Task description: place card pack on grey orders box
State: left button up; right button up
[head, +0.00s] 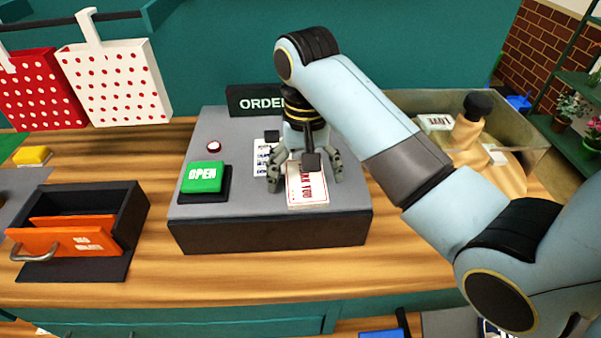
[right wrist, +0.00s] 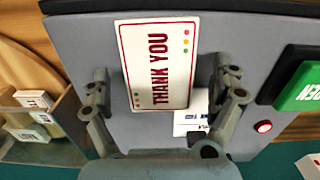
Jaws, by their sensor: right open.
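The card pack (head: 308,188), white with a red border and "THANK YOU" on it, lies on the top of the grey orders box (head: 225,208). My right gripper (head: 305,178) is open, with its fingers on either side of the pack. In the right wrist view the pack (right wrist: 158,62) lies between and beyond the two open fingers (right wrist: 165,95), with a gap on each side. The grey box top (right wrist: 225,40) shows around it. My left gripper is not in view.
On the box stand a green OPEN block (head: 202,176), a red button (head: 213,147) and a black ORDERS sign (head: 252,100). An open drawer unit (head: 130,215) stands left. A bin (head: 535,150) with small packs stands right, behind my right arm.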

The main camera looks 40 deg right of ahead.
jog(key=shift+s+a+r, duration=0.15)
jog(key=shift+s, duration=0.1)
jog(key=shift+s+r, duration=0.1)
jog(key=shift+s, duration=0.05)
jog(key=shift+c, duration=0.6)
jog(key=shift+w, duration=0.3)
jog(key=c, duration=0.7)
jog(key=shift+s, duration=0.15)
jog(key=c, duration=0.6)
